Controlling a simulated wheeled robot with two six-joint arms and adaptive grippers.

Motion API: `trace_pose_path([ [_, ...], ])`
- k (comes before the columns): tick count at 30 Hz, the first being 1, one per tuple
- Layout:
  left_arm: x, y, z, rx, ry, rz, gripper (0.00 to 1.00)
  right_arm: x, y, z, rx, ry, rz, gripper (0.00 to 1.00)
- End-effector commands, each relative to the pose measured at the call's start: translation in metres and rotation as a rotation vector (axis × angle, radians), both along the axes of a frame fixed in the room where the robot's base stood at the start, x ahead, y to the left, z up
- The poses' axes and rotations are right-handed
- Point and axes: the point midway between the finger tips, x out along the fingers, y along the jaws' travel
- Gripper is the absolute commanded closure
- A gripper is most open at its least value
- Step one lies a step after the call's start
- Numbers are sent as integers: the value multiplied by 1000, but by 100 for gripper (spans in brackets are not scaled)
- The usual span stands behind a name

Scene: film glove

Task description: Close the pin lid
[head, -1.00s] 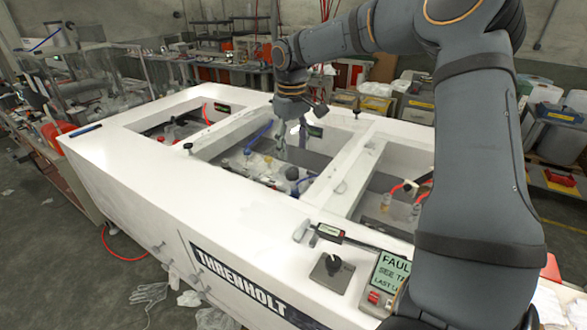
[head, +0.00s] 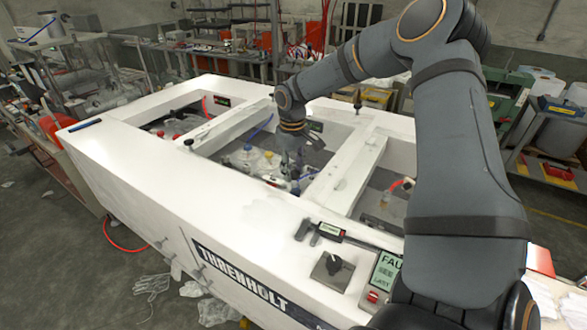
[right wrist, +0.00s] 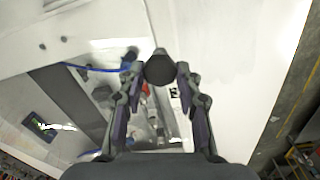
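My right gripper (head: 290,168) reaches down into the middle opening of the white machine (head: 130,165). In the right wrist view my right gripper (right wrist: 156,70) has its two fingers spread. A dark rounded knob (right wrist: 160,68) shows between the fingertips, with a small gap on each side. I cannot tell whether this knob belongs to the pin lid, and no lid can be made out for certain. The fingers are small and partly lost against the clutter in the head view. My left gripper is not in view.
White crossbeams (head: 345,170) separate the machine's openings. Bottles, a blue hose (right wrist: 95,68) and small parts crowd the middle one. A black rotary switch (head: 332,265) and a green fault display (head: 386,270) sit at the front right.

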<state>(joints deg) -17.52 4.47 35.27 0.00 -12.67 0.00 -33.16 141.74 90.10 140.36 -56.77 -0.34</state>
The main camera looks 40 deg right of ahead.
Motion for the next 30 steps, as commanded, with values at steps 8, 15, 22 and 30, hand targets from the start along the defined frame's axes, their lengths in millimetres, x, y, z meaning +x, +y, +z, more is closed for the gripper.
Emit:
trace_pose_path([
  [8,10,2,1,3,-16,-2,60,1,-1,1,-2,-1,0,100],
  [15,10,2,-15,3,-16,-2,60,-3,-2,-18,6,-20,-3,100],
  [22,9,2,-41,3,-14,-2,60,-7,-3,-53,25,-86,-1,100],
  [30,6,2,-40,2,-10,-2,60,-9,-2,-55,28,-86,1,100],
])
